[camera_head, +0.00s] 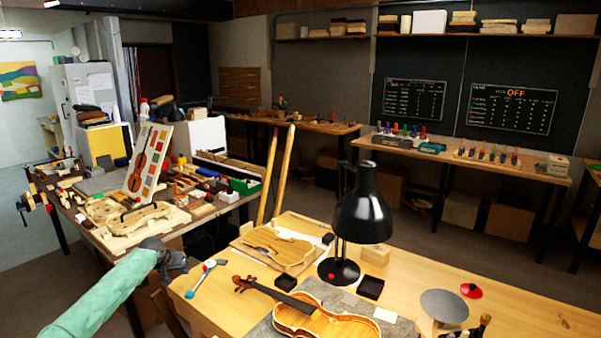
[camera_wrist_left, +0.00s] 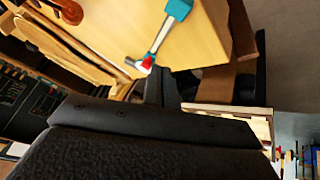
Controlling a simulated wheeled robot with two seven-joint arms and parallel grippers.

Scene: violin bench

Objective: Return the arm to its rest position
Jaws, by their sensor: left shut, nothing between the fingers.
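My left arm, in a green sleeve, comes in from the left in the head view. My left gripper (camera_head: 180,265) is dark, shut and empty, at the left edge of the front workbench (camera_head: 520,312). A hammer-like tool with a teal handle (camera_head: 205,277) lies on that bench just right of the gripper, apart from it. In the left wrist view the shut fingers (camera_wrist_left: 160,88) point toward the tool's red-and-metal end (camera_wrist_left: 142,64). My right gripper is not in view.
A violin (camera_head: 330,322), a black desk lamp (camera_head: 362,215) and a violin plate in a wooden form (camera_head: 276,250) are on the front bench. A cluttered bench (camera_head: 110,238) stands behind the left arm. Floor shows between the benches.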

